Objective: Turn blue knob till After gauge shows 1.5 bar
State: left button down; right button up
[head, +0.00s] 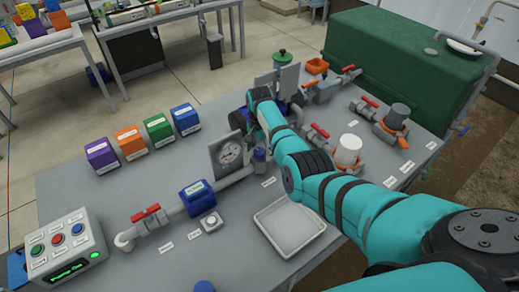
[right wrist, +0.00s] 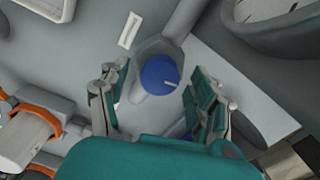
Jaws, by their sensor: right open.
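The blue knob (right wrist: 160,75) is seen from above in the right wrist view, round, with a pale pointer line towards its right side. My right gripper (right wrist: 157,92) is open, with one teal finger on each side of the knob and visible gaps between; I cannot tell how deep the fingers reach. In the head view my teal right arm covers much of the middle of the bench, and the gripper is mostly hidden. A round dial gauge (head: 229,153) stands on a square grey plate left of the arm. Its label and reading are too small to tell. My left gripper is not visible.
A pipe with a red-handled valve (head: 146,213) and a blue inline unit (head: 197,196) runs along the bench front. A white tray (head: 262,209) lies right of it. Several coloured boxes (head: 157,128) stand at the left; a button box (head: 66,248) is front left.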

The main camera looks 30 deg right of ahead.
jog(key=c, duration=1.2)
jog(key=shift+r+n, duration=0.1)
jog(key=shift+n, duration=0.2)
jog(key=n+p, duration=0.1)
jog(key=n, duration=0.2)
jog(key=shift+n, duration=0.4)
jog(key=n+p, duration=0.1)
jog(key=n, duration=0.4)
jog(key=shift+n, duration=0.3)
jog(key=o, duration=1.2)
